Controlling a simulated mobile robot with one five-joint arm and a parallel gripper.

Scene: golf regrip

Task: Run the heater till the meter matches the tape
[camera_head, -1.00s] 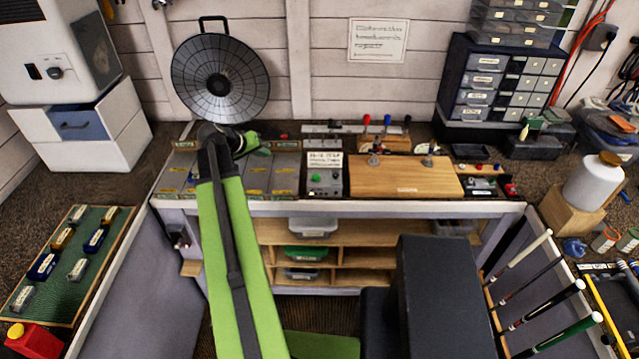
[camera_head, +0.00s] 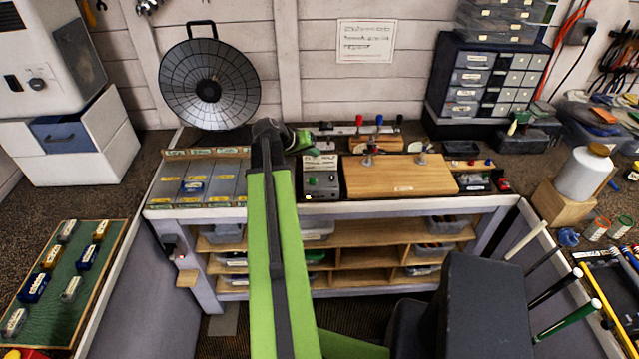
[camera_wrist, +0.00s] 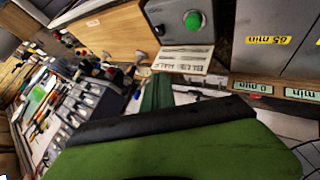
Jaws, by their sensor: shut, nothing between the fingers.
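A grey control box (camera_head: 320,182) with a green button stands at the back middle of the bench. Its button (camera_wrist: 192,20) shows large in the wrist view, beside a card (camera_wrist: 185,60) with handwriting. A black round dish with a wire grid (camera_head: 209,84), perhaps the heater, stands behind the bench at the left. I cannot make out a meter reading or a tape mark. My gripper (camera_head: 303,140) is shut and empty above the bench, just behind the control box. My green wrist hides the lower part of the wrist view.
A grey tray (camera_head: 168,187) with labelled lanes holds a small blue item, left of my arm. A wooden block (camera_head: 395,180) with clamps lies right of the box. Coloured-knob levers (camera_head: 360,121) stand behind it. A green board (camera_head: 70,275) is at left.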

